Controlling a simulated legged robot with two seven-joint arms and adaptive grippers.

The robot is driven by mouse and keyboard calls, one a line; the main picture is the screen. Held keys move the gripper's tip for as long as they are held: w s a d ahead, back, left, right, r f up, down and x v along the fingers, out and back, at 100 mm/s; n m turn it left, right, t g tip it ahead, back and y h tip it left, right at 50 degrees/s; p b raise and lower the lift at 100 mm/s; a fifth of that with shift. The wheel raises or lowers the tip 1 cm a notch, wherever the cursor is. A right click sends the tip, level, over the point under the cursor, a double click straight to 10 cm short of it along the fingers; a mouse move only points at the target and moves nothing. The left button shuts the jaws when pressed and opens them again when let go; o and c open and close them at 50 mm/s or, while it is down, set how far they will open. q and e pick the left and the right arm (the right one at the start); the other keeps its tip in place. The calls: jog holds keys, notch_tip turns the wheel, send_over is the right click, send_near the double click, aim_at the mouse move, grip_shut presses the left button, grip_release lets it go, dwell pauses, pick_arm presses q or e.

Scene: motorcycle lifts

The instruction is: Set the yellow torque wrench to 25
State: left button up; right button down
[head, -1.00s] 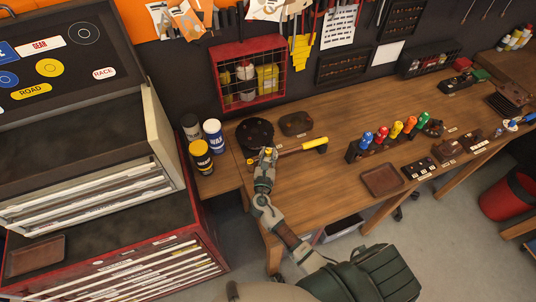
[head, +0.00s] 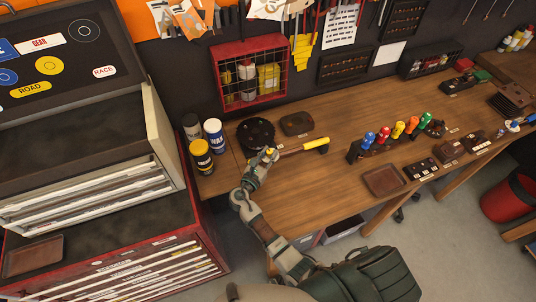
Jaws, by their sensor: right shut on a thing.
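The yellow torque wrench (head: 302,146) lies near the back left of the wooden workbench, beside a dark round plate. A small yellow tip shows at the fingers. The wrench's scale and its setting are too small to read. My left gripper is not in view.
The dark round plate (head: 256,134) and a brown tray (head: 297,124) lie behind the wrench. Several cans, one of them yellow (head: 202,157), stand left. A rack of coloured-handled tools (head: 384,145) and another tray (head: 384,181) are right. Bench (head: 315,185) in front is clear.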

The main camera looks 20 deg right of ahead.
jog(key=c, duration=0.9)
grip_release()
jog(key=shift+d, duration=0.1)
jog(key=v, duration=1.2)
